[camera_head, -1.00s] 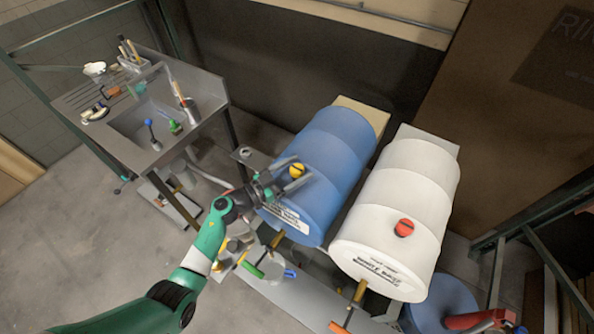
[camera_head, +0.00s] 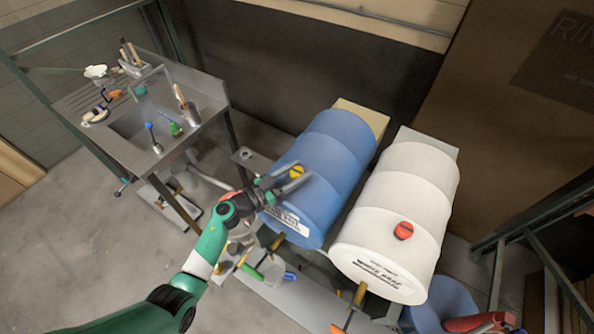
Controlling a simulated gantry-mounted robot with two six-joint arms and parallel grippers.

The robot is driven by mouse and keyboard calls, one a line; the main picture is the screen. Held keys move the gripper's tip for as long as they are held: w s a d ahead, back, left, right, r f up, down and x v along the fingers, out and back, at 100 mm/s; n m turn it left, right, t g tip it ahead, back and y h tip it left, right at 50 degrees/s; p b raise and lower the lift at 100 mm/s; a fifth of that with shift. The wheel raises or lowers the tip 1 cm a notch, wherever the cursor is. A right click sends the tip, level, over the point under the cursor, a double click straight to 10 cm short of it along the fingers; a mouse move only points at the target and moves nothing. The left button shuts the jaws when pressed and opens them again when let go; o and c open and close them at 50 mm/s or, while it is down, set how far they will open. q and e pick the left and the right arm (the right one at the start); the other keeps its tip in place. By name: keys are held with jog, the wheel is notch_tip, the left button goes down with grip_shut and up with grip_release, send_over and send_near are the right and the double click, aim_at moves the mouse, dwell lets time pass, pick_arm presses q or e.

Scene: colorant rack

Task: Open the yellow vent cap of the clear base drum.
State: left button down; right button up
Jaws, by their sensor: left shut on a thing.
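The blue drum (camera_head: 328,150) lies on its side in the middle and carries the yellow vent cap (camera_head: 296,171) on its upper side near its front end. Its label is partly covered and I cannot read it. My left gripper (camera_head: 292,180) reaches in over this drum from the lower left. Its fingers are shut on the yellow cap, one on each side of it.
A white drum (camera_head: 405,185) with a red cap (camera_head: 403,231) lies just right of the blue one. Both have taps at the front. A steel sink bench (camera_head: 150,110) stands at the left. The floor at lower left is clear.

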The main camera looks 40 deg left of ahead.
pick_arm(q)
jog(key=shift+d+r+n+y+p, duration=0.1)
jog(key=shift+r+n+y+p, duration=0.1)
jog(key=shift+n+y+p, duration=0.85)
jog(key=shift+y, duration=0.65)
jog(key=shift+w+f+n+y+b, duration=0.1)
jog(key=shift+f+n+y+b, duration=0.1)
jog(key=shift+n+y+b, duration=0.4)
jog(key=n+g+y+b, duration=0.1)
jog(key=n+y+b, duration=0.1)
jog(key=y+b, duration=0.1)
jog(key=n+g+y+b, duration=0.1)
jog(key=n+y+b, duration=0.1)
jog(key=b, duration=0.4)
jog(key=n+g+y+b, duration=0.1)
jog(key=n+y+b, duration=0.1)
jog(key=y+b, duration=0.2)
jog(key=shift+f+b, duration=0.35)
jog(key=shift+b, duration=0.05)
jog(key=shift+r+n+g+y+b, duration=0.3)
jog(key=shift+n+g+y+b, duration=0.25)
jog(key=shift+b, duration=0.4)
jog(key=shift+c, duration=1.6)
grip_release()
